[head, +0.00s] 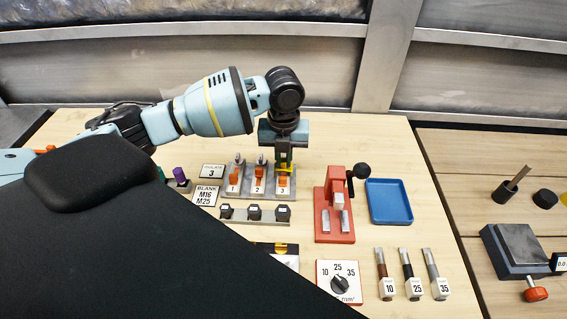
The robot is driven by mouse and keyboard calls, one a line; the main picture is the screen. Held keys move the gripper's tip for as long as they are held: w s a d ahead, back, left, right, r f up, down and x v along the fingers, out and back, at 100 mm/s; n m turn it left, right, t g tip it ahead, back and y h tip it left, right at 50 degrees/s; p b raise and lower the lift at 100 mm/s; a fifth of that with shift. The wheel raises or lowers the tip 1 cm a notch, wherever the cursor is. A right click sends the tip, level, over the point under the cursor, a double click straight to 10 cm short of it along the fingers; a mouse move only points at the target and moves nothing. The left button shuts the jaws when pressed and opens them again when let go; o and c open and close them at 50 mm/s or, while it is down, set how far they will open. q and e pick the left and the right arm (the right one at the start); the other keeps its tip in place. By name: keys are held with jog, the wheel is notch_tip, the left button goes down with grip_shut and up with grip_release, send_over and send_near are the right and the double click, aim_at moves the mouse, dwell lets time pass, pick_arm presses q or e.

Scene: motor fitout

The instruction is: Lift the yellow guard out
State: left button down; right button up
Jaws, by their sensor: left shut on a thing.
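My left gripper (284,160) points down over the station marked 3, at the right end of a grey block (246,195) with orange switches. It is shut on the small yellow guard (285,170), which shows just under the fingers, above the orange switch 3 (283,181). The fingers hide part of the guard, and I cannot tell whether it is still touching the block. Switches 1 (234,175) and 2 (259,180) stand to the left. My right gripper is not in view.
A red press (335,205) with a black-knobbed lever and a blue tray (389,202) stand to the right. A row of dark fittings (254,213) lies in front of the block. Placards (205,196) stand left. Open wood shows behind the tray.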

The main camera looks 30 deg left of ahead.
aim_at(284, 160)
pick_arm(q)
notch_tip(284, 160, up, 8)
dwell(0.5)
